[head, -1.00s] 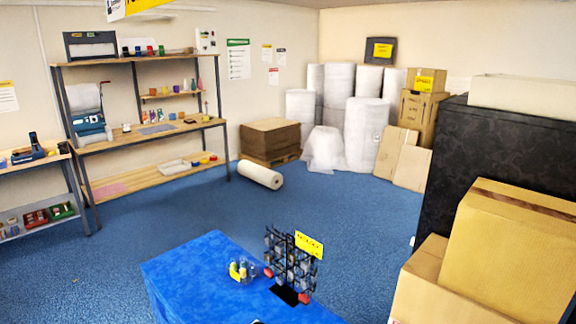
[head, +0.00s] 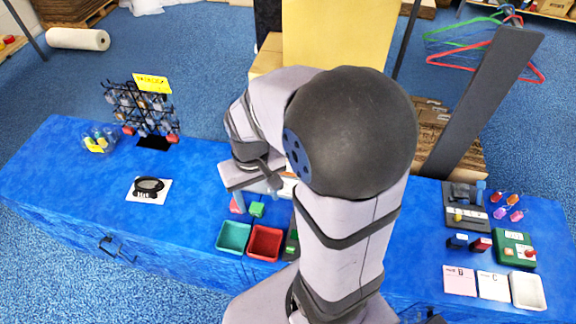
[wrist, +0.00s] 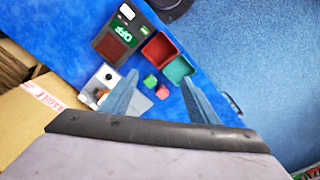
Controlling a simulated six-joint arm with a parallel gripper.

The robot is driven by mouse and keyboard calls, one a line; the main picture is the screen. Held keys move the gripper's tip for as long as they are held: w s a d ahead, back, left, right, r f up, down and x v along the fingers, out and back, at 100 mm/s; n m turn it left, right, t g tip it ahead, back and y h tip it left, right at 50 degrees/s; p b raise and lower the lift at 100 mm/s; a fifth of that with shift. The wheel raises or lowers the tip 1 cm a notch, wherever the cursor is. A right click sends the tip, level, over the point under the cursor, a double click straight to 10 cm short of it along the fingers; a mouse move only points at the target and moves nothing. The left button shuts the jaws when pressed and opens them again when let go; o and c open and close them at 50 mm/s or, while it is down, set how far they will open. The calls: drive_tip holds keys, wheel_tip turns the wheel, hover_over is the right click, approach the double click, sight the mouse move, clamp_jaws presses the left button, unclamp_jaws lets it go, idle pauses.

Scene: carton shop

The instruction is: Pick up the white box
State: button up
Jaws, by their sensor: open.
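A small white open-topped box or tray (head: 527,290) lies at the right end of the blue table, beside a white card, in the head view. I cannot tell for certain that it is the white box meant. My gripper (head: 258,197) is far to its left, over the middle of the table near a green cube (head: 257,209) and a red cube (head: 237,206). In the wrist view my gripper (wrist: 160,77) has its two fingers wide apart, with nothing held. The green cube (wrist: 150,81) and red cube (wrist: 162,92) show between them, on the table below.
A teal tray (head: 233,238) and a red tray (head: 265,243) stand in front of the cubes. A wire rack (head: 140,105) and a black ring on a white card (head: 148,189) are at left. My arm hides the table's middle.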

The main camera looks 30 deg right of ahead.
drive_tip(key=w+d+f+m+b, duration=0.2)
drive_tip(key=w+d+f+b, duration=0.2)
drive_tip(key=w+d, duration=0.3)
drive_tip(key=w+d+f+m+b, duration=0.3)
drive_tip(key=w+d+f, duration=0.3)
drive_tip(key=d+f, duration=0.1)
drive_tip(key=w+d+f+m+h+b, duration=0.1)
drive_tip(key=w+d+f+m+b, duration=0.1)
drive_tip(key=w+d+f+b, duration=0.2)
drive_tip(key=shift+w+d+f+m+t+b, duration=0.15)
drive_tip(key=shift+w+d+f, duration=0.25)
drive_tip(key=shift+w+d, duration=0.25)
drive_tip(key=shift+w+d+f+m+t+b, duration=0.1)
drive_tip(key=shift+w+d+f, duration=0.3)
drive_tip(key=shift+w+d, duration=0.25)
drive_tip(key=shift+w+d+f+m+t+b, duration=0.15)
drive_tip(key=shift+w+d+f, duration=0.3)
drive_tip(key=shift+d, duration=0.35)
drive_tip(key=shift+w+d+f+p, duration=0.15)
drive_tip(key=shift+f+p, duration=0.55)
drive_tip(key=shift+f, duration=1.1)
drive_tip(key=shift+w+a+f+p, duration=0.15)
drive_tip(key=shift+f+p, duration=0.55)
drive_tip(key=shift+f, duration=1.05)
drive_tip(key=shift+d, duration=0.1)
drive_tip(key=c, duration=1.2)
drive_tip(key=shift+r, duration=0.1)
drive_tip(key=shift+c, duration=0.2)
wheel_tip(320, 180, up, 10)
drive_tip(key=b, duration=0.2)
